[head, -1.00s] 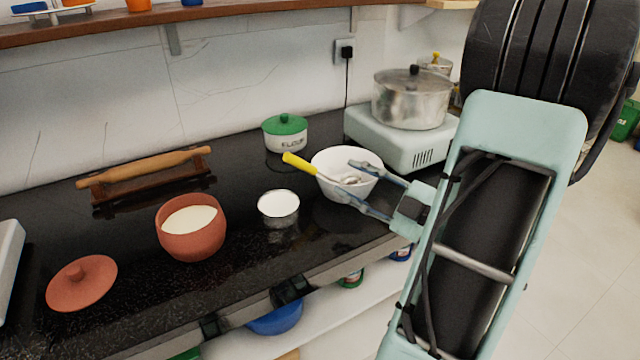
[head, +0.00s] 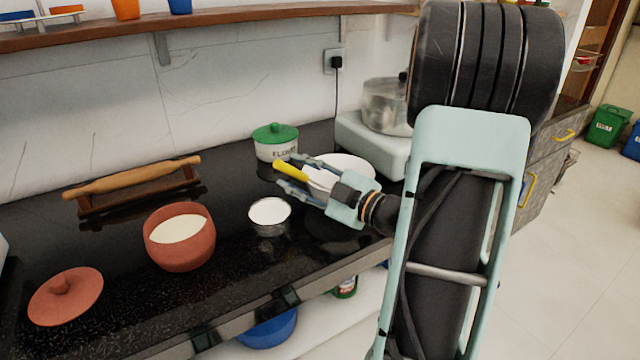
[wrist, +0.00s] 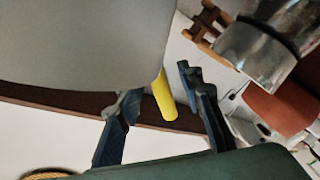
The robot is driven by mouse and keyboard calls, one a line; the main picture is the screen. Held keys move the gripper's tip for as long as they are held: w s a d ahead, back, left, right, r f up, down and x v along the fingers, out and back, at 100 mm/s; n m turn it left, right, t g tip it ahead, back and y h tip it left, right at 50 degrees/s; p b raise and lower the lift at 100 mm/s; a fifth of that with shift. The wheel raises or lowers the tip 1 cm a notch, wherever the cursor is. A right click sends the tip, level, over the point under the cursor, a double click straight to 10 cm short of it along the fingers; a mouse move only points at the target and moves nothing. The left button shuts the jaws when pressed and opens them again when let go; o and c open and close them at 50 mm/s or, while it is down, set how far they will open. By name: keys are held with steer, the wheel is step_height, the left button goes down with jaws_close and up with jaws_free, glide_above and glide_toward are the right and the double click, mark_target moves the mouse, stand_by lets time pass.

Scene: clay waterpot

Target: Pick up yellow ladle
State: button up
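The yellow-handled ladle (head: 290,170) rests in a white bowl (head: 352,165), its handle sticking out over the left rim. My gripper (head: 289,173) is open at the bowl's left side, with one finger on each side of the handle. The wrist view also shows the yellow handle (wrist: 164,97) between the two spread fingers of my gripper (wrist: 157,84), with a gap to the right finger. Whether the left finger touches it I cannot tell. The ladle's lower part is mostly hidden by my gripper and the bowl.
A steel cup (head: 269,215) stands just left of my gripper. A green-lidded flour pot (head: 276,148) is behind. A clay pot (head: 180,245), its lid (head: 66,297) and a rolling pin (head: 135,175) are farther left. A stove with a steel pot (head: 385,108) is behind right.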

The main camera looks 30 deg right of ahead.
jaws_close()
stand_by(0.5)
